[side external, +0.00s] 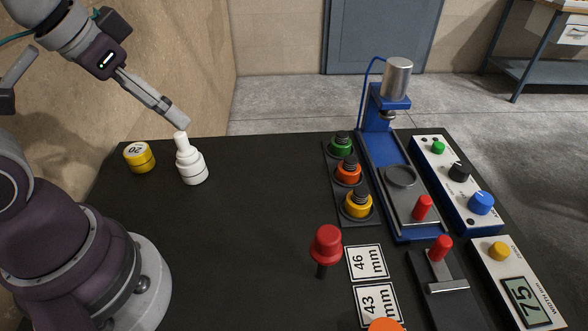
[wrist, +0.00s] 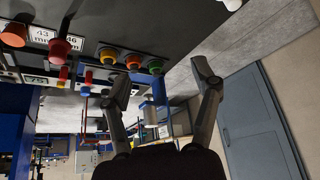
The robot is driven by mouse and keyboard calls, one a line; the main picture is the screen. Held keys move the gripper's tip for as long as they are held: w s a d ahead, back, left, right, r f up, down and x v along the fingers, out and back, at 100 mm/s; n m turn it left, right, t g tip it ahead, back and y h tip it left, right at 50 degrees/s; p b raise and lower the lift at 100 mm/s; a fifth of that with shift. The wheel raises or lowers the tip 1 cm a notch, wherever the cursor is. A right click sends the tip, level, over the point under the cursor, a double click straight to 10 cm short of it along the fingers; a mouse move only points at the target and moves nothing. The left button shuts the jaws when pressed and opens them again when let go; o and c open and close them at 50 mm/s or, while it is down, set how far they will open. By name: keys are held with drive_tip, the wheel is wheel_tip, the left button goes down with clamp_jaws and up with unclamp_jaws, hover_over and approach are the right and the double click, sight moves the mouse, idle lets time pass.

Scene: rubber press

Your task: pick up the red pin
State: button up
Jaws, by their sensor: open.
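The red pin (side external: 326,246) has a rounded red head on a thin dark stem. It stands upright on the front part of the black table, left of the 46 mm card. In the wrist view the red pin (wrist: 61,48) shows at the upper left, outside the space between the fingers. My gripper (side external: 178,116) is above the back left of the table near the white bottle, far from the pin. In the wrist view my gripper (wrist: 164,80) has its fingers spread, with nothing held between them.
A white bottle (side external: 191,165) and a yellow weight (side external: 140,158) stand at the back left. Green, orange and yellow knobs share a dark rack (side external: 336,182). A blue press (side external: 379,146), control box (side external: 467,195) and gauge (side external: 445,280) fill the right. The table's middle is clear.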

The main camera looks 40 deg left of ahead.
drive_tip(key=w+d+m+g+h, duration=0.1)
drive_tip(key=w+d+m+h, duration=0.1)
drive_tip(key=w+d+m, duration=0.35)
drive_tip(key=m+g+h, duration=0.2)
drive_tip(key=m, duration=0.4)
approach(326, 234)
drive_tip(key=x, duration=1)
drive_tip(key=shift+w+f, duration=0.1)
drive_tip(key=shift+f, duration=0.2)
drive_tip(key=shift+c, duration=0.4)
clamp_jaws()
